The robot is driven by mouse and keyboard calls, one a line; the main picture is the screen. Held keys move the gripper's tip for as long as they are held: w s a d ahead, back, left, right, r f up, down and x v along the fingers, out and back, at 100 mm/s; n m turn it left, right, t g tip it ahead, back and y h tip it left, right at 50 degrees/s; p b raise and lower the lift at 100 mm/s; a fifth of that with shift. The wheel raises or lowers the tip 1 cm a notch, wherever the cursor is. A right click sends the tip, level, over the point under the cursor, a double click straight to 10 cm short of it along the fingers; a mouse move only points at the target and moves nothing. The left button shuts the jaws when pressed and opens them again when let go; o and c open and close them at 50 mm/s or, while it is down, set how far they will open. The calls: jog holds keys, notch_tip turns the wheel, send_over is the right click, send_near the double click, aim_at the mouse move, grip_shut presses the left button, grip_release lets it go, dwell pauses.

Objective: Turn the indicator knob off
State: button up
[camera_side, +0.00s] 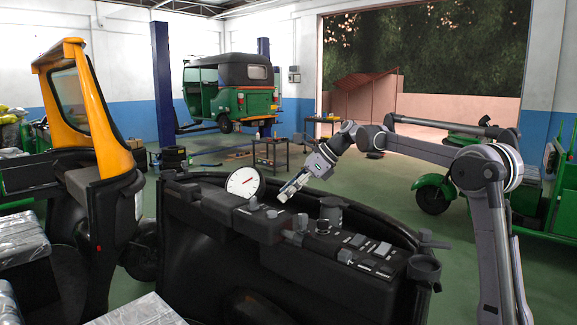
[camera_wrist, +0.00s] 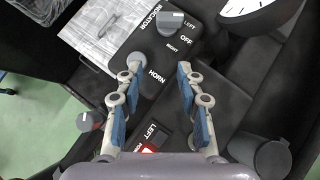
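The grey indicator knob (camera_wrist: 172,21) sits on a black panel (camera_wrist: 128,40) at the top of the wrist view. LEFT, OFF and RIGHT are printed around it, and its bar seems to lie toward LEFT. A round grey HORN button (camera_wrist: 138,58) is beside it. My gripper (camera_wrist: 161,70) is open and empty, its two blue-padded fingers apart on either side of the HORN label. The knob is beyond the fingertips, apart from them. In the side view my gripper (camera_side: 284,194) hangs over the dashboard, right of the small knob (camera_side: 254,203).
A white round gauge (camera_side: 243,182) stands behind the knob and also shows in the wrist view (camera_wrist: 245,6). A dark cylinder (camera_wrist: 272,158) is at lower right.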

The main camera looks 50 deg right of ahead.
jog(key=s+d+r, duration=0.3)
jog(key=s+r, duration=0.1)
jog(key=r, duration=0.5)
jog(key=shift+s+a+r+n+g+h, duration=0.15)
jog(key=shift+s+a+r+n, duration=0.15)
jog(key=shift+a+n, duration=0.5)
jog(key=shift+s+a+r+n+g+h, duration=0.1)
jog(key=shift+s+a+r+n, duration=0.1)
jog(key=shift+s+a+n, duration=0.55)
jog(key=shift+a+r+n+g+h, duration=0.2)
jog(key=shift+a+n, duration=0.35)
jog(key=shift+a, duration=0.5)
